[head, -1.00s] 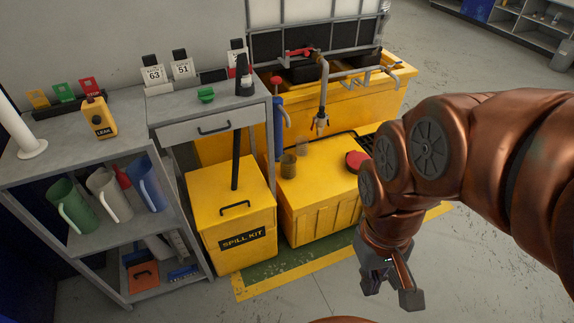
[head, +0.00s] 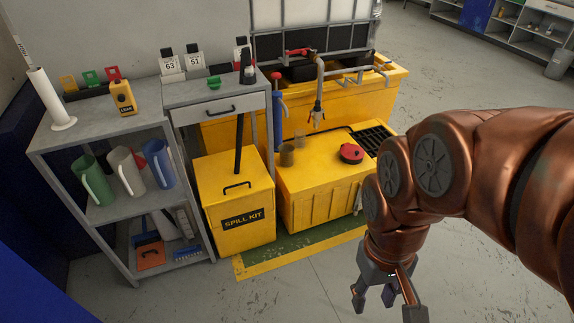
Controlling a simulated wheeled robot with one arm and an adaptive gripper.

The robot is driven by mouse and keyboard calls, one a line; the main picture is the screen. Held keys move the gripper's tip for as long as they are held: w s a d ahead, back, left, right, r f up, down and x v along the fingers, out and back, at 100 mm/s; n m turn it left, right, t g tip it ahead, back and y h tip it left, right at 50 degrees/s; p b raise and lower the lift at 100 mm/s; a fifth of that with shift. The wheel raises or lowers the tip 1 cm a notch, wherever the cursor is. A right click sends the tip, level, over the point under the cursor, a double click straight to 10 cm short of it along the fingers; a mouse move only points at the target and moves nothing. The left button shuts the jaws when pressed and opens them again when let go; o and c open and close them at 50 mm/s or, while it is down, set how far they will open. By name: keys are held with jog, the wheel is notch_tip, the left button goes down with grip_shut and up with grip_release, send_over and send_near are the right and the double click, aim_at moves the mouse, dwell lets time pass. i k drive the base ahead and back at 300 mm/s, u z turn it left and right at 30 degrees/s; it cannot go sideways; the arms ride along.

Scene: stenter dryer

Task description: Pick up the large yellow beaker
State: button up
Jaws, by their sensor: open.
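My gripper (head: 386,301) is open and empty. It hangs at the lower right, in front of the low yellow box and well apart from the beaker, with its fingers pointing down.
A red-lidded round item (head: 351,153) is on the box near a black grate (head: 372,139). A tap pipe (head: 318,95) hangs behind the beakers. The spill kit bin (head: 235,205) and shelf with jugs (head: 128,170) stand left. Floor in front is clear.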

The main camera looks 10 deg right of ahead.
aim_at(286, 149)
jog(key=u, duration=0.05)
jog(key=i, duration=1.05)
jog(key=u, duration=0.55)
